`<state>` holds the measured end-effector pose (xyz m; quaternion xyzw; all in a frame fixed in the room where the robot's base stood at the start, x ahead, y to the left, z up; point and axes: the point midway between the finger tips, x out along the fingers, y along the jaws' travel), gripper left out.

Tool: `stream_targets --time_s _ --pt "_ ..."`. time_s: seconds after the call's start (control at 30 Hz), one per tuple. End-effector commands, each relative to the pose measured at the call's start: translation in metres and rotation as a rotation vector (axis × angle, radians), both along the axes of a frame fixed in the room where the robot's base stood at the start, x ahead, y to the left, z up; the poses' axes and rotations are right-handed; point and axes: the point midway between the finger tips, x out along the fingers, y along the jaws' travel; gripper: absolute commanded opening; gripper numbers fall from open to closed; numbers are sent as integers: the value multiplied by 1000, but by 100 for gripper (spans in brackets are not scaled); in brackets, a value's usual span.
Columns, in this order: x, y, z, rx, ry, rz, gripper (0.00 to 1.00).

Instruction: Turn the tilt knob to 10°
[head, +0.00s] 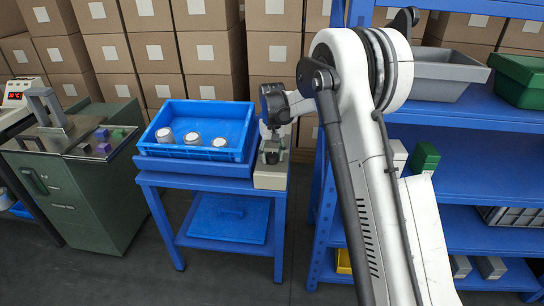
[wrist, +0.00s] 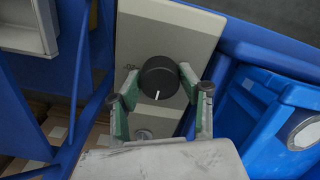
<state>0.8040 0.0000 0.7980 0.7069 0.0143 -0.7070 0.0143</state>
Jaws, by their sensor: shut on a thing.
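The tilt knob (wrist: 160,76) is round and black with a white pointer line. In the wrist view its line points down, very slightly left. It sits on a beige panel (wrist: 184,33). My gripper (wrist: 157,84) has its green-sided fingers on either side of the knob and is shut on it. In the head view my gripper (head: 272,150) reaches down over the narrow beige box (head: 270,179); the knob cannot be made out there.
A blue tray (head: 160,148) with several white-lidded round containers stands just left of the beige box on a blue table (head: 150,181). A blue shelf rack (head: 450,135) stands close on the right. A green cabinet (head: 75,200) is at left.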

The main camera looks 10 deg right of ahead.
Motion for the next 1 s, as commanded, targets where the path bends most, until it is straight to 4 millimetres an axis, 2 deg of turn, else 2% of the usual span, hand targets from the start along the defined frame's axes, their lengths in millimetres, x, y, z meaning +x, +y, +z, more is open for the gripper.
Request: stream_targets --time_s 0.2,0.23,0.37,0.63,0.73,0.87,1.0 --pt "0 0 0 0 -1 1 11" --pt "0 0 0 0 -1 1 39" --pt "0 0 0 0 -1 1 56" --pt "0 0 1 0 0 1 56" --pt "0 0 7 0 0 1 56" --pt "0 0 24 0 0 1 56" --pt "0 0 52 0 0 1 56"
